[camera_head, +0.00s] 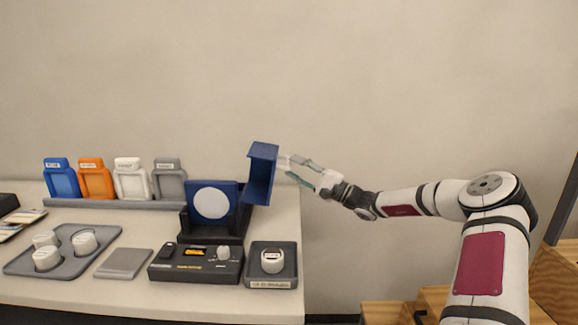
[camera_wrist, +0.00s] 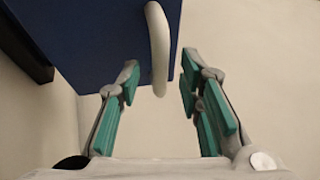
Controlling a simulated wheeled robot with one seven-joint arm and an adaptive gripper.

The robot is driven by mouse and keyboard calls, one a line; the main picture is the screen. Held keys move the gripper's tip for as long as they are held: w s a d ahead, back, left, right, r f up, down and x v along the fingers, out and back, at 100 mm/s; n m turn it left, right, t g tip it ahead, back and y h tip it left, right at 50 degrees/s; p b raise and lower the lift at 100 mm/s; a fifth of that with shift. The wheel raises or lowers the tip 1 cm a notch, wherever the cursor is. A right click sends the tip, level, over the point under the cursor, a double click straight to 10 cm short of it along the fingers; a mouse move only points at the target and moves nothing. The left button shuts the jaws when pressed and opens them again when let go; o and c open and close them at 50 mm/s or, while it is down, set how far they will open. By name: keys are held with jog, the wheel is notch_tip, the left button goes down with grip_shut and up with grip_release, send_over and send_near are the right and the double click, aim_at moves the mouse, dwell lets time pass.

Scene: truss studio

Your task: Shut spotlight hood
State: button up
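The spotlight (camera_head: 212,203) is a blue square unit with a round white face, standing in a black base on the counter. Its blue hood (camera_head: 262,174) stands open, swung out at the spotlight's right side. My gripper (camera_head: 288,168) reaches in from the right beside the hood. In the wrist view, the hood's blue panel (camera_wrist: 100,40) fills the upper left and carries a curved white handle (camera_wrist: 158,45). My gripper's teal-padded fingers (camera_wrist: 159,68) are open, one on each side of the handle, with gaps visible. Contact is not evident.
A control box (camera_head: 196,264) with a knob and lit display sits before the spotlight. A grey tray (camera_head: 272,283) holding a white piece is right of it. Several coloured holders stand at the back left.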

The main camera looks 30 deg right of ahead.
jog(key=shift+x, duration=1.4)
jog(key=shift+c, duration=0.3)
grip_shut()
jog(key=shift+r, duration=0.1)
